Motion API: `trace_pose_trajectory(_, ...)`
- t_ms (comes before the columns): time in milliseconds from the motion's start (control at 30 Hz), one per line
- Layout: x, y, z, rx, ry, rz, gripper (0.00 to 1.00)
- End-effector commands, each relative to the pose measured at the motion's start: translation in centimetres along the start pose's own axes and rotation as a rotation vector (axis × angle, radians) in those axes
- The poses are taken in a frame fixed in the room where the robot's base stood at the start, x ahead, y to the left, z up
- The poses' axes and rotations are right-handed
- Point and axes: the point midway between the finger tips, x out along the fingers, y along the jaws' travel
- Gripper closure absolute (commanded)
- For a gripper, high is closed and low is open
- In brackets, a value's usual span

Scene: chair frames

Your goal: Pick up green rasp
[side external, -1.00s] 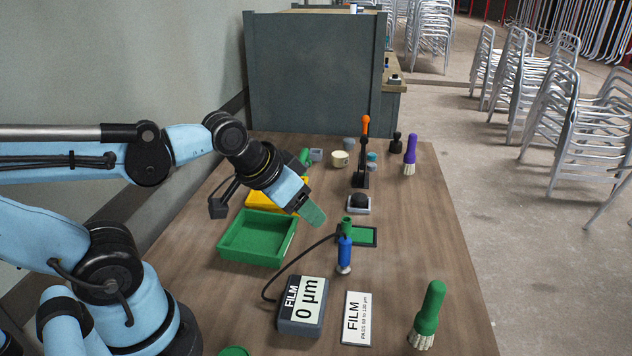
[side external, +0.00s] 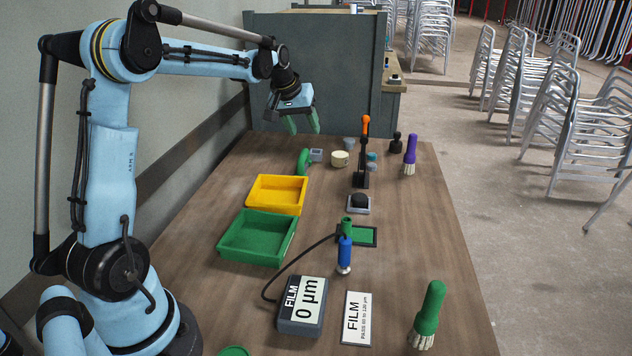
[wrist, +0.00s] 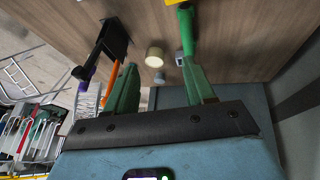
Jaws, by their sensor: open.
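A green-handled tool (side external: 304,161), possibly the rasp, lies at the back left of the table, just behind the yellow tray. It also shows at the top of the wrist view (wrist: 187,30), partly in line with one finger. I cannot make out its working face. My gripper (side external: 303,125) is open, with two green fingers apart and pointing down, raised above the back of the table. Nothing is between the fingers in the wrist view (wrist: 160,78).
A yellow tray (side external: 276,207) and a green tray (side external: 247,257) stand at the left. A grey block (side external: 316,155), cream cylinder (side external: 339,160) and black stand with orange handle (side external: 364,150) are nearby. A green brush (side external: 428,315) stands front right.

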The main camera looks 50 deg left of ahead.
Motion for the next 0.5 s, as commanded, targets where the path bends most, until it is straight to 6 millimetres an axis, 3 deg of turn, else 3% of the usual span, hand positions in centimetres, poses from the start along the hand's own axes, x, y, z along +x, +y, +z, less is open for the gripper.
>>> trace_pose_trajectory(33,1.0,-1.3,-1.1,-0.032,-0.003,-0.007,0.46)
trace_pose_trajectory(200,3.0,-4.0,-2.7,-0.098,-0.013,-0.020,0.46)
trace_pose_trajectory(367,4.1,-4.9,-3.2,-0.118,-0.016,-0.023,0.46)
trace_pose_trajectory(500,6.1,-4.9,-3.1,-0.117,-0.016,-0.023,0.46)
